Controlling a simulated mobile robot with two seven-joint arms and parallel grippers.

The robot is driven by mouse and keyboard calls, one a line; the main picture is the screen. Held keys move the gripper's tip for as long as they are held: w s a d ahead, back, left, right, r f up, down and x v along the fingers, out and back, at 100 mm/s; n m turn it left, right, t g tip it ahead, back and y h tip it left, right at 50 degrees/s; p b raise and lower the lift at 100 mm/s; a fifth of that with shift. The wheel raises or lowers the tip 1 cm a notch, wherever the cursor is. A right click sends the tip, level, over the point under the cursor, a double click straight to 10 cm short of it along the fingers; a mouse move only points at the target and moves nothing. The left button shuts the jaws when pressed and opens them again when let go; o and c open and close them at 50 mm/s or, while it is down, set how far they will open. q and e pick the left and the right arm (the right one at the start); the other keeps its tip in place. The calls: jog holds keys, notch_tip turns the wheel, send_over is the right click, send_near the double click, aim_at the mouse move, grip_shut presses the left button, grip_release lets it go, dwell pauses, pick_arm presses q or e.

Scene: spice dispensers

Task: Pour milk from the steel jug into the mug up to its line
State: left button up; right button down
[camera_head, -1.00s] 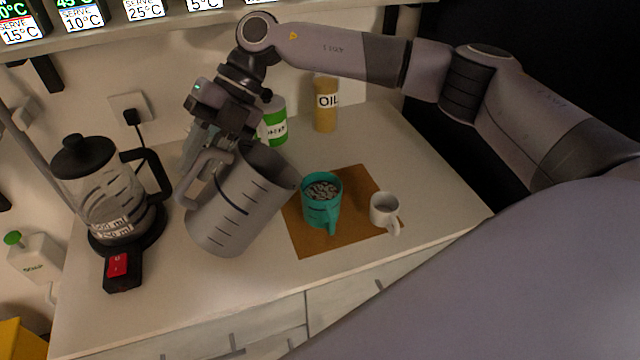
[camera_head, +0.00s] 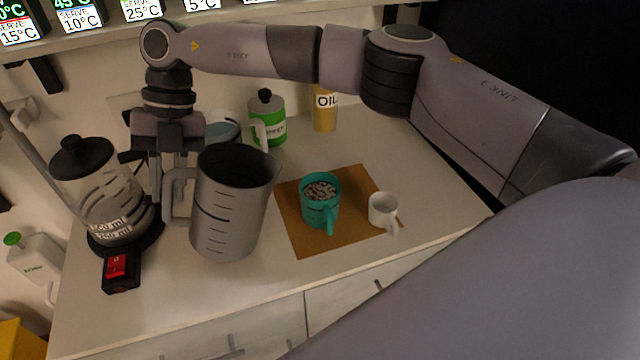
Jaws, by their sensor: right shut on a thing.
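The steel jug (camera_head: 230,212) is grey with dark level marks on its side and stands nearly upright at the left of the counter. Its inside looks dark and I cannot see any milk. My right gripper (camera_head: 167,187) points down and is shut on the jug's handle, at the jug's left side. I cannot tell whether the jug touches the counter. A teal mug (camera_head: 318,210) stands on a brown mat (camera_head: 350,231), right of the jug and apart from it, with a speckled grey-brown content near its top. Its line is not visible. My left gripper is not in view.
A small white cup (camera_head: 383,209) stands at the mat's right edge. A glass kettle (camera_head: 103,195) is close to the jug's left. The counter's right side is clear.

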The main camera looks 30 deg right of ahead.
aim_at(162, 208)
jog(key=shift+w+a+f+h, duration=0.25)
jog(key=shift+a+f+h, duration=0.65)
jog(key=shift+a+h, duration=0.1)
jog(key=shift+w+a+f+m+g+h, duration=0.15)
jog(key=shift+f+m+g+h, duration=0.15)
jog(key=shift+f+h, duration=0.25)
jog(key=shift+w+a+f+h+b, duration=0.1)
jog(key=shift+a+f+h+b, duration=0.1)
jog(key=shift+f+h+b, duration=0.6)
jog(key=shift+r+y, duration=0.2)
jog(key=shift+y, duration=0.05)
notch_tip(162, 208, up, 5)
jog(key=shift+p, duration=0.8)
